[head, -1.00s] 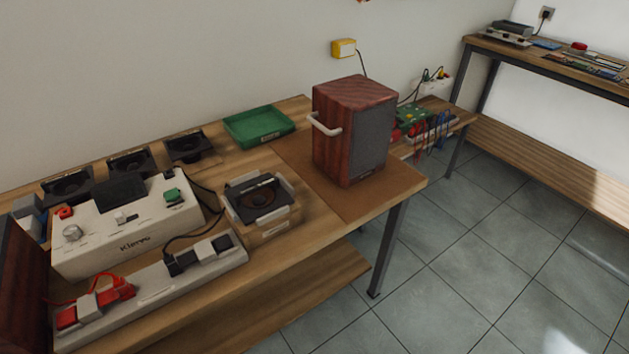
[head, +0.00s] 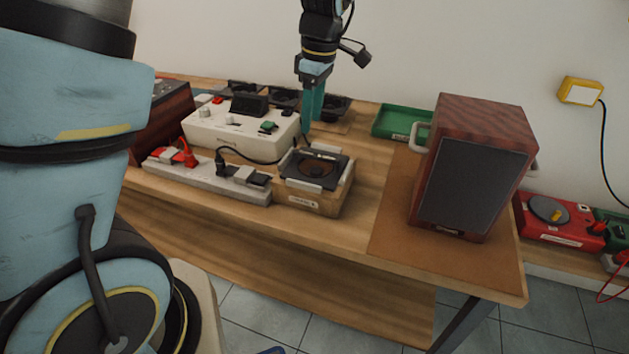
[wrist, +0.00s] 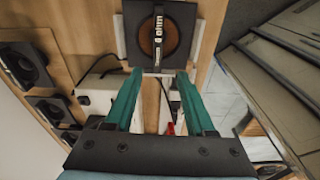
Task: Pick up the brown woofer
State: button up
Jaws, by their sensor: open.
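The brown woofer (head: 318,167) has a square black frame and a brown cone. It lies in a wooden holder (head: 308,203) with pale clamps on the workbench. In the wrist view the woofer (wrist: 143,38) shows at the top, its brown cone crossed by a dark strap with white lettering. My gripper (head: 308,128) hangs pointing down above the back left edge of the woofer. In the wrist view my gripper (wrist: 160,78) has its two green fingers apart, with nothing held between them; the woofer lies beyond the tips.
A white tester box (head: 240,127) and a power strip (head: 205,178) with cables stand left of the holder. Several black woofers (head: 284,96) line the back. A green tray (head: 402,122) and a large speaker cabinet (head: 472,170) stand to the right.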

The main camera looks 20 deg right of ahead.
aim_at(317, 155)
jog(key=shift+s+d+f+n, duration=0.15)
jog(key=shift+s+d+f, duration=0.15)
jog(key=shift+d, duration=0.2)
jog(key=shift+s+d+f+n, duration=0.15)
jog(key=shift+s+d+f, duration=0.15)
jog(key=shift+d, duration=0.2)
jog(key=f, duration=0.3)
jog(key=shift+w+a+f+p, duration=0.15)
jog(key=shift+w+f+p, duration=0.05)
jog(key=shift+f+p, duration=0.2)
jog(key=f, duration=0.1)
jog(key=f+p, duration=0.1)
jog(key=f, duration=0.1)
jog(key=f+p, duration=0.1)
jog(key=f, duration=0.1)
jog(key=shift+w+a, duration=0.3)
jog(key=shift+a, duration=0.1)
jog(key=shift+f, duration=0.5)
jog(key=shift+f, duration=0.25)
jog(key=shift+c, duration=0.3)
grip_shut()
